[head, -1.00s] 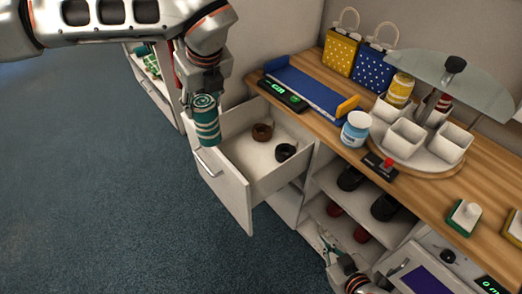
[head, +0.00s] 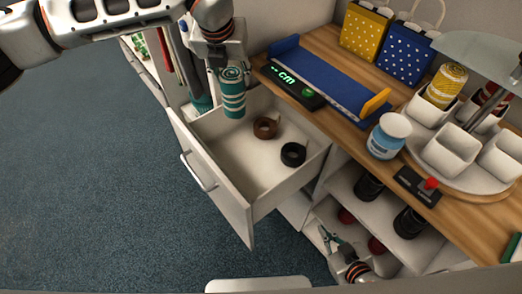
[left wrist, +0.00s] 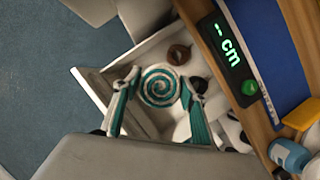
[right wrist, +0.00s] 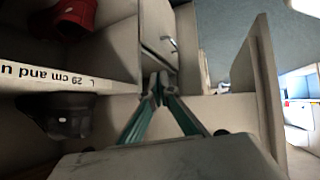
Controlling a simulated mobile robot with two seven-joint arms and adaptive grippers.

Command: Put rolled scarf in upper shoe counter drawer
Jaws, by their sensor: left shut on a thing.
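The rolled scarf (head: 233,98) is a teal and white roll held upright. My left gripper (head: 228,72) is shut on it, over the back left part of the open upper drawer (head: 217,185). In the left wrist view the scarf's spiral end (left wrist: 160,86) sits between the fingers, above the drawer floor. A brown coil (head: 265,128) and a black coil (head: 293,154) lie in the drawer. My right gripper (right wrist: 160,82) looks shut and empty, low by the counter's open shelves; it also shows in the head view (head: 328,238).
Shoes stand on the shelves below. The carpet left of the drawer is clear.

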